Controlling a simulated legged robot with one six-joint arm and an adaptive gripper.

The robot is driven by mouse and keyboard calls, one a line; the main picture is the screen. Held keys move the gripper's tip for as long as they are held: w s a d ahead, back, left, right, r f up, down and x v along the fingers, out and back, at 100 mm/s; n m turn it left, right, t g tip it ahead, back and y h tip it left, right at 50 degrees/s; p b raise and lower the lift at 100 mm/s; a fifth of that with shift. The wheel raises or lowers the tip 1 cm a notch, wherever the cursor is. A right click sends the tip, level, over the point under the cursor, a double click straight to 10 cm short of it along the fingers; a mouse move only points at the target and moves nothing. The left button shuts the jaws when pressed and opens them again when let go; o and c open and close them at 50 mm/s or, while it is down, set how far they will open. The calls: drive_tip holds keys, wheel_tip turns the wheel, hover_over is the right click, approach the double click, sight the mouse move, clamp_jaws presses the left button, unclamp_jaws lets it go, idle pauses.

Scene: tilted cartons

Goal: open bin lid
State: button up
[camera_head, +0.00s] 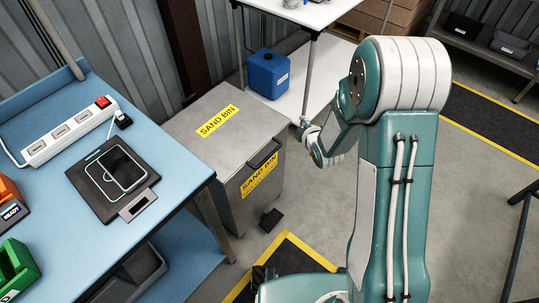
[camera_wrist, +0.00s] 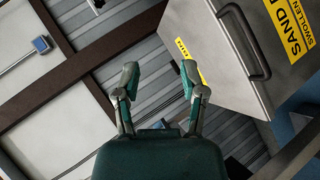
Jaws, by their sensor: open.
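The sand bin (camera_head: 240,200) is a grey metal box on the floor with yellow "SAND BIN" labels on its top and front. Its lid (camera_head: 190,128) lies shut. A dark bar handle (camera_head: 264,154) is on the front near the top edge. In the wrist view the bin is tilted at upper right, with the handle (camera_wrist: 247,45) beside a yellow label. My gripper (camera_wrist: 160,75) is open and empty, its fingers apart and left of the handle, not touching it. In the head view my gripper (camera_head: 306,130) is right of the bin, partly hidden by my arm.
A blue jerrycan (camera_head: 268,74) sits on a white shelf behind the bin. A black pedal-like piece (camera_head: 270,219) is at the bin's foot.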

drive_tip(key=s+a+f+n+y, duration=0.1)
drive_tip(key=a+f+n+y, duration=0.2)
drive_tip(key=f, duration=0.7)
drive_tip(key=n+t+y, duration=0.1)
drive_tip(key=n+t, duration=0.1)
drive_tip(key=n, duration=0.2)
approach(269, 156)
drive_tip(key=f, duration=0.1)
drive_tip(key=x, duration=1)
drive_tip(key=shift+w, duration=0.35)
clamp_jaws()
